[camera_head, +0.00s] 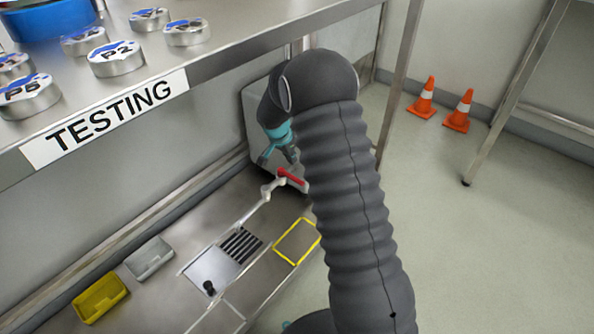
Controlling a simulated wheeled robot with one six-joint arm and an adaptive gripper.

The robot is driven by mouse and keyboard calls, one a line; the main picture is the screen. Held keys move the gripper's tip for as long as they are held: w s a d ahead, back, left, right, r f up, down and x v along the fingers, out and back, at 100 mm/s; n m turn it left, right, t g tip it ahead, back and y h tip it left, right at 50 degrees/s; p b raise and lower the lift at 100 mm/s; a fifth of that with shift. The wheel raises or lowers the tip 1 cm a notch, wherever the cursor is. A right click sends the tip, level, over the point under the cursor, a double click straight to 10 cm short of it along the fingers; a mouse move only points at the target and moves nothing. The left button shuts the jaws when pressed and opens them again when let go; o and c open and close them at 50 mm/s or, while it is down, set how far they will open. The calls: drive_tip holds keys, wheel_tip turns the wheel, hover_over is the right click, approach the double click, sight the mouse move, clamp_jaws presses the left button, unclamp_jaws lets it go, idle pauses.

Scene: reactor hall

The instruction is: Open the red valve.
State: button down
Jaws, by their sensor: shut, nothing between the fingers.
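The red valve (293,180) is a red lever handle on a pale pipe fitting (271,187) at the back of the steel bench, near the picture's centre. My gripper (292,157) is teal and dark. It is shut and empty, just above the red lever. I cannot tell whether it touches the lever. My grey sleeved arm covers the right side of the fitting and part of the gripper.
A shelf marked TESTING (104,116) with several round metal samples overhangs the bench at left. Two orange cones (424,98) stand on open floor at right.

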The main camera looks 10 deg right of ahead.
sight(291, 178)
drive_tip(key=x, duration=1)
drive_tip(key=shift+f+b, duration=0.1)
drive_tip(key=shift+b, duration=0.45)
